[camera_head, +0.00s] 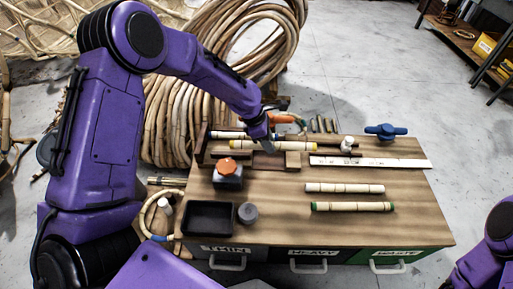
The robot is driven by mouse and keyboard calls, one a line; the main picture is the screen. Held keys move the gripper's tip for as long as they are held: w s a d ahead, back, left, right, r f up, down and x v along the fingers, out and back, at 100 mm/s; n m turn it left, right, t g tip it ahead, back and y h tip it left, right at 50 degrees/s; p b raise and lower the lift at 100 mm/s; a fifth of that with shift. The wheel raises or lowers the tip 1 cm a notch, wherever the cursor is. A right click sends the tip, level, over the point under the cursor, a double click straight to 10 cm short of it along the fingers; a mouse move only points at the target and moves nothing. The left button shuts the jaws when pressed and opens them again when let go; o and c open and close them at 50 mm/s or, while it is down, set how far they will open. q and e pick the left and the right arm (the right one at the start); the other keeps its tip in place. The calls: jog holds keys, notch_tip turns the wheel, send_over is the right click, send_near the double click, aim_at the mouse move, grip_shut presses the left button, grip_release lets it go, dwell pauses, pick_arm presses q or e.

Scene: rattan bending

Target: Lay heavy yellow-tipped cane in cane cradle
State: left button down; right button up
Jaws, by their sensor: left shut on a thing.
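The yellow-tipped cane (292,146) lies level across the back of the wooden bench, with a yellow band at each end. My left gripper (270,146) reaches down from above and is shut on it near its middle. The brown wooden cane cradle (292,160) is directly under and in front of the cane, with raised blocks at its ends. I cannot tell whether the cane touches the cradle. My right gripper is out of view; only part of my right arm shows at the lower right.
A pale cane (344,188) and a green-tipped cane (353,206) lie on the right half. A ruler strip (385,163), blue-handled tool (386,131), orange-capped bottle (228,173), black tray (208,233) and grey cylinder (248,213) stand around. The front middle is clear.

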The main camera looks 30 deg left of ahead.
pick_arm(q)
jog(key=w+a+f+b, duration=0.1)
jog(key=a+f, duration=0.1)
jog(key=w+a+f+b, duration=0.1)
jog(key=w+a+f, duration=0.1)
jog(key=f, duration=0.1)
jog(key=w+a+f+b, duration=0.1)
jog(key=w+a+f, duration=0.1)
jog(key=shift+w+a+f, duration=0.2)
jog(key=shift+a+f, duration=0.05)
jog(key=shift+a, duration=0.05)
notch_tip(320, 180, down, 4)
jog(key=shift+w+a+r+b, duration=0.15)
jog(key=shift+r+b, duration=0.1)
jog(key=shift+b, duration=0.65)
jog(key=shift+r, duration=0.15)
jog(key=c, duration=0.8)
grip_release()
